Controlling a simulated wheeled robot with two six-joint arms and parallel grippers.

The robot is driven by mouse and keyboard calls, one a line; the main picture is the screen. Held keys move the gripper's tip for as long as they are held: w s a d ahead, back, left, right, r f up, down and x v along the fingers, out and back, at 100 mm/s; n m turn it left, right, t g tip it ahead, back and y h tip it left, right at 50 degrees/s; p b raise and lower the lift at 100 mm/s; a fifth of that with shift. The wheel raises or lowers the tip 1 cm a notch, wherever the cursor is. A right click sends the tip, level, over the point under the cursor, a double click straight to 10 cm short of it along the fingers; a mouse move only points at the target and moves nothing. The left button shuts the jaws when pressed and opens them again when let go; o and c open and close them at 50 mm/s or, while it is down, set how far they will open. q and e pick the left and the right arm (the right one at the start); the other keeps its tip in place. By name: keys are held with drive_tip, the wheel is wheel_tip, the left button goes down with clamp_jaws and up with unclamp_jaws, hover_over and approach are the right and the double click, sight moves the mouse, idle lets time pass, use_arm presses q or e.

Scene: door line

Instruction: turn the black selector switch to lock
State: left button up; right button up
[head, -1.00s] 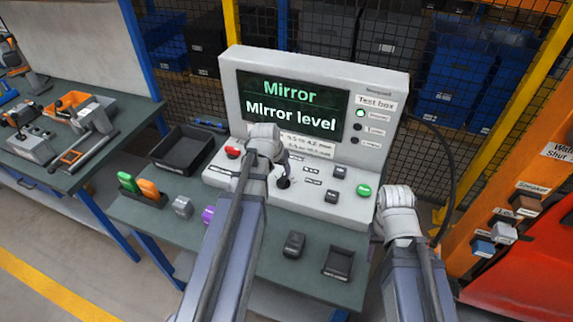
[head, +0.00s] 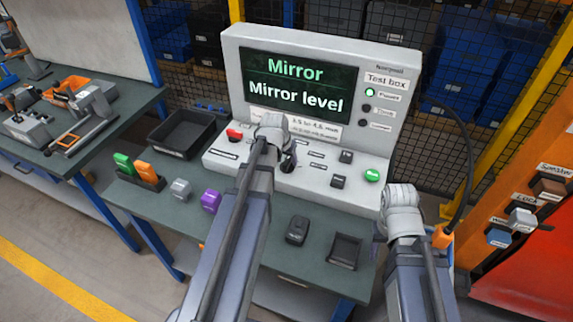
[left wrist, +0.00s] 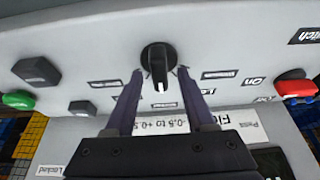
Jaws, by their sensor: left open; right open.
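The black selector switch (left wrist: 158,62) is a round knob on the test box panel (head: 330,187); its bar points down in the left wrist view, toward a small label. It shows in the head view (head: 288,163), partly behind my left wrist. My left gripper (left wrist: 160,74) is open, with one finger on each side of the knob; I cannot tell whether they touch it. Small labels around the knob are upside down and hard to read. The screen (head: 296,88) reads "Mirror" and "Mirror level". My right gripper (head: 402,205) is right of the box, its fingers hidden.
A red button (head: 234,134), a green button (head: 372,175) and dark square buttons (head: 338,182) are on the panel. A black tray (head: 183,133), a purple block (head: 211,200) and a small dark tray (head: 345,250) are on the bench. Orange post at right.

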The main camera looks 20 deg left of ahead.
use_arm(q)
clamp_jaws()
idle(0.5)
